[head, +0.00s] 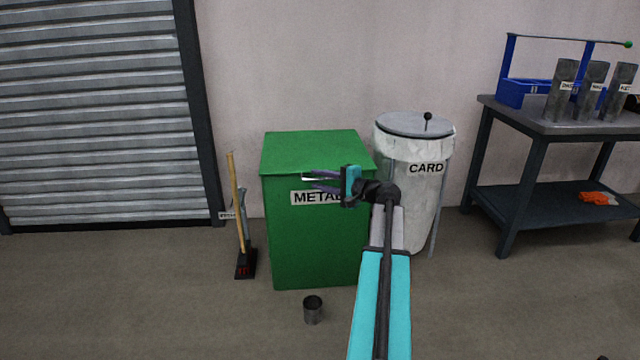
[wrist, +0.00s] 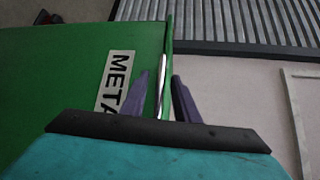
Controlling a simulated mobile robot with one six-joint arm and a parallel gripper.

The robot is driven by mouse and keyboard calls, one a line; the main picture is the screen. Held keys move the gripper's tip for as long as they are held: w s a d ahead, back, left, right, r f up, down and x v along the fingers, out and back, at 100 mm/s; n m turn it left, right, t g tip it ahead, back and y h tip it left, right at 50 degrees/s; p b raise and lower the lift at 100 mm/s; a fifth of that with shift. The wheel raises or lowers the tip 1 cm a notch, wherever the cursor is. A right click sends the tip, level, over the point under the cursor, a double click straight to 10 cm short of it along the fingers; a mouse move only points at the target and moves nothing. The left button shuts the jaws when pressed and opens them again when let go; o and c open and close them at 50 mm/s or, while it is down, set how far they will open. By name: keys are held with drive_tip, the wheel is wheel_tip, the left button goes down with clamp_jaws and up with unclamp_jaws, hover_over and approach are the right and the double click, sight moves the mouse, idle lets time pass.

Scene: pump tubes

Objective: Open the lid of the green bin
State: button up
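The green bin (head: 318,245) stands against the wall with a METAL label on its front. Its flat green lid (head: 310,150) lies closed on top. My gripper (head: 308,179) is at the bin's upper front, just below the lid's front edge. In the wrist view, my gripper (wrist: 161,76) has its two dark fingers apart. A thin pale bar (wrist: 161,85) along the green lid edge (wrist: 169,50) shows between them, with a gap on each side. I cannot tell whether either finger touches it. My wrist hides part of the METAL label.
A white CARD bin (head: 415,205) with a grey lid stands close on the right. A broom (head: 238,205) leans at the left. A small metal can (head: 313,310) is on the floor in front. A workbench (head: 540,125) with metal tubes stands at the right.

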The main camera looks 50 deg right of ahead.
drive_tip(key=shift+w+a, duration=0.1)
drive_tip(key=shift+w, duration=0.2)
drive_tip(key=shift+c, duration=0.3)
clamp_jaws()
drive_tip(key=shift+d, duration=0.2)
drive_tip(key=shift+a+r, duration=0.1)
